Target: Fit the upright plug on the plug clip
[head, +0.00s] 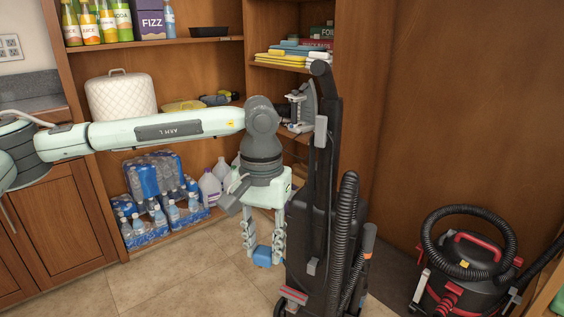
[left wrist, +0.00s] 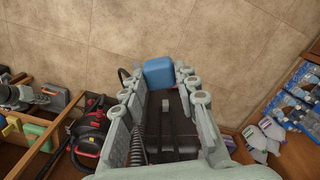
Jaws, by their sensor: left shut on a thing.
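A blue block-like piece, which I take to be the upright plug (head: 262,256), is between the fingertips of my left gripper (head: 262,250). In the left wrist view the blue piece (left wrist: 158,72) shows at the tips of my left gripper (left wrist: 158,82), which is shut on it. The gripper points down and holds the piece above the floor, just left of the black upright vacuum (head: 318,215). Small grey parts (head: 311,266) show on the vacuum; I cannot tell which is the plug clip. My right gripper is not in view.
A red and black canister vacuum (head: 468,262) stands at the right. Shelves behind hold water packs (head: 150,225), jugs (head: 210,187), a white quilted case (head: 121,97) and folded cloths (head: 285,58). The tiled floor (head: 190,285) at the front left is clear.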

